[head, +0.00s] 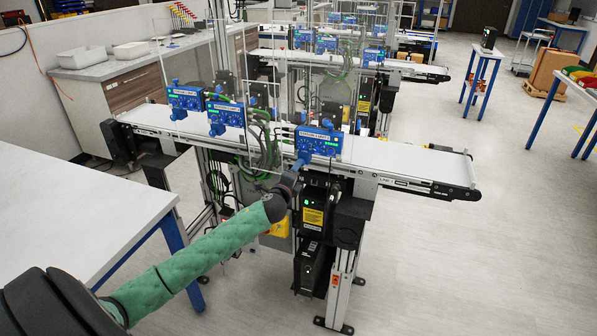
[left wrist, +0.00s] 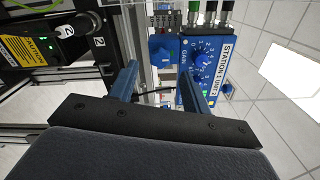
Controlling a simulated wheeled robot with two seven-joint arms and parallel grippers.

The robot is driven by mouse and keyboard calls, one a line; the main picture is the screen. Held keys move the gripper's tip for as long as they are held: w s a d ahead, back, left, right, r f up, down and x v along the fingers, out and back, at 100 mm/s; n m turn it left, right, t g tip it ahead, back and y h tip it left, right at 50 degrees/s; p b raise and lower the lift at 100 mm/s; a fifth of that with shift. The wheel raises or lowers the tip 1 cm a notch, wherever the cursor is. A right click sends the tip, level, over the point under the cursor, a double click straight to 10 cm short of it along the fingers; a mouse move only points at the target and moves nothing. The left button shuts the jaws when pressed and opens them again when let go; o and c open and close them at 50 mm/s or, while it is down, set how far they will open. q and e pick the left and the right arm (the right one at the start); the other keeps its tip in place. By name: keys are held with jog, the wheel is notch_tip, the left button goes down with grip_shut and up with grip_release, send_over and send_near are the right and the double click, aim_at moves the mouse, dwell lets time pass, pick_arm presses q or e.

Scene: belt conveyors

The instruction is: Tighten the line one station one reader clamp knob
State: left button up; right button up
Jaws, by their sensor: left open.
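My left gripper (head: 297,166) is at the front of the nearest conveyor, at the lower left of the rightmost blue station unit (head: 319,141). In the left wrist view its two blue fingers (left wrist: 160,82) are apart with nothing held between them. A blue knob (left wrist: 161,56) shows beyond and between the fingertips; contact cannot be told. The station unit's labelled face (left wrist: 223,72), with a numbered dial (left wrist: 200,58), is to the right, partly covered by the right finger. Which knob is the reader clamp knob cannot be read. My right gripper is not in view.
Two more blue units, one in the middle (head: 226,114) and one at left (head: 185,99), stand along the conveyor belt (head: 400,160). A white table (head: 75,225) is at left. A black box with a yellow label (head: 314,215) hangs below the belt.

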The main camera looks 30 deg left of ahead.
pick_arm(q)
jog(key=shift+b+v, duration=0.4)
jog(key=shift+v, duration=1.25)
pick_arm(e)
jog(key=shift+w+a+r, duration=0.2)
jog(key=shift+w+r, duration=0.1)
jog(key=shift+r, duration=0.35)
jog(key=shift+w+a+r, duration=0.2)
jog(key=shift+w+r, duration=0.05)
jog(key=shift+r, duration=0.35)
